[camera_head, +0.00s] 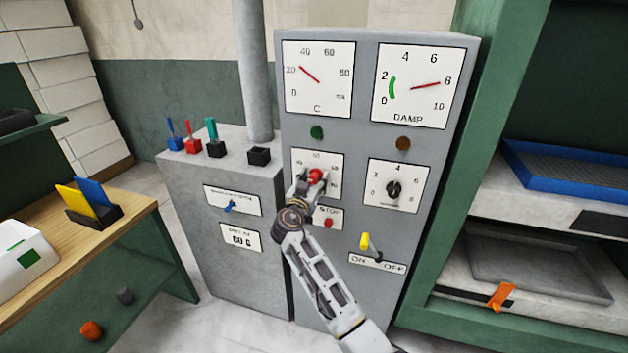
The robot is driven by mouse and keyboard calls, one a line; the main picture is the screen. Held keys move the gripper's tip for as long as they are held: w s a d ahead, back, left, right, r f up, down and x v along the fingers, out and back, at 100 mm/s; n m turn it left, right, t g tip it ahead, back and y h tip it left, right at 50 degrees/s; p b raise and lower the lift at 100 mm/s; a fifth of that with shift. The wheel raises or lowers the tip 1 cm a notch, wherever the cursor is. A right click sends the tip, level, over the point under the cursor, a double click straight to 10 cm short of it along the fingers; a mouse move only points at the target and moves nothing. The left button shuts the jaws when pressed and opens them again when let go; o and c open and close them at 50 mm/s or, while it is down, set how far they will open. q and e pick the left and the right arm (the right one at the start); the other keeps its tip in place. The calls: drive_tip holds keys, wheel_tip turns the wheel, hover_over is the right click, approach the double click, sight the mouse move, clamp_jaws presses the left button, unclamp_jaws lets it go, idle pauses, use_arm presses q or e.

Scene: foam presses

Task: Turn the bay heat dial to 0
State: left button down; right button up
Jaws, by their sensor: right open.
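The grey cabinet's front carries two dials. The left dial has a red knob (316,175) on a white plate (333,158) with partly covered numbers. The right dial has a black knob (393,189) on a white scale, with 0, 4 and 6 readable. I cannot read a label naming either as bay heat. My right gripper (308,183) is open at the red knob, covering the plate's lower left. Whether its fingers touch the knob, and where the knob points, I cannot tell. My left gripper is not in view.
Above are a C gauge (318,95) near 20 and a DAMP gauge (425,60) near 8. Below are a red button (328,223) and a yellow ON/OFF lever (366,242). Small levers (192,142) top the lower cabinet. Shelves with a blue tray (570,175) stand right.

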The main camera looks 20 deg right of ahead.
drive_tip(key=c, duration=1.1)
drive_tip(key=shift+f, duration=0.2)
drive_tip(key=shift+n+b, duration=0.3)
drive_tip(key=shift+n, duration=0.1)
drive_tip(key=shift+n+b, duration=0.35)
drive_tip(key=shift+n, duration=0.35)
drive_tip(key=n, duration=0.3)
drive_tip(key=shift+d+b, duration=0.1)
drive_tip(key=shift+b, duration=0.25)
drive_tip(key=shift+n, duration=0.7)
drive_tip(key=shift+f+n, duration=0.1)
drive_tip(key=shift+n, duration=0.2)
